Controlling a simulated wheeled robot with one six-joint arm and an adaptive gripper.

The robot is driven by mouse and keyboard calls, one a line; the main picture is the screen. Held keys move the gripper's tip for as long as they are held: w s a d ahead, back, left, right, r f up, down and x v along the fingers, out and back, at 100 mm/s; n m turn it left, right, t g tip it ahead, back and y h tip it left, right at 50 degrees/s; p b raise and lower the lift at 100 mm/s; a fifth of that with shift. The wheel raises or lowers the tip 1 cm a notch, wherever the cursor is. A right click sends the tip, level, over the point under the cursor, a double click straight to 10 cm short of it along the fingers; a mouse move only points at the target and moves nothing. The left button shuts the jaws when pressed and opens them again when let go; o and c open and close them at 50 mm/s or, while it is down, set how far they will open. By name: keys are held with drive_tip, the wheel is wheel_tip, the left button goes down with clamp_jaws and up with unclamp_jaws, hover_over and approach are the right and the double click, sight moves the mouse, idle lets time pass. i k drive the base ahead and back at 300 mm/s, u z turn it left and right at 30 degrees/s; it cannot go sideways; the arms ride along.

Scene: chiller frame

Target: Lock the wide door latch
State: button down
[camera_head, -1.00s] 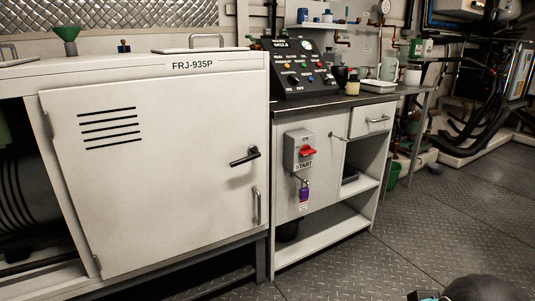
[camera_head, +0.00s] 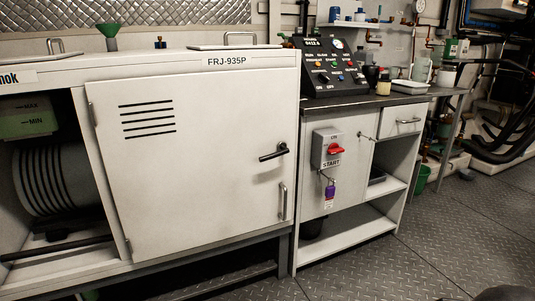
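The wide white door (camera_head: 205,190) of the cabinet marked FRJ-935P fills the middle left of the head view and looks closed or nearly so. Its black latch handle (camera_head: 273,153) sits near the door's right edge, tilted slightly, with its free end to the left and a little lower. A metal pull handle (camera_head: 283,201) is mounted upright below the latch. I cannot tell whether the latch is engaged. A dark rounded shape shows at the bottom right edge, too cut off to tell what it is. My gripper is not recognisable in view.
An open bay (camera_head: 45,200) with a ribbed drum lies left of the door. To the right stands a bench (camera_head: 345,237) with a control panel (camera_head: 333,70), a red rotary switch (camera_head: 335,149) and a purple padlock (camera_head: 330,193). The metal floor (camera_head: 440,225) at the right is clear.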

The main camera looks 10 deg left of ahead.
sight(282, 148)
drive_tip(key=u, duration=0.55)
drive_tip(key=k, duration=1.25)
drive_tip(key=u, duration=1.1)
drive_tip(key=i, duration=1.8)
drive_tip(key=z, duration=1.1)
drive_tip(key=i, duration=0.35)
drive_tip(key=z, duration=0.45)
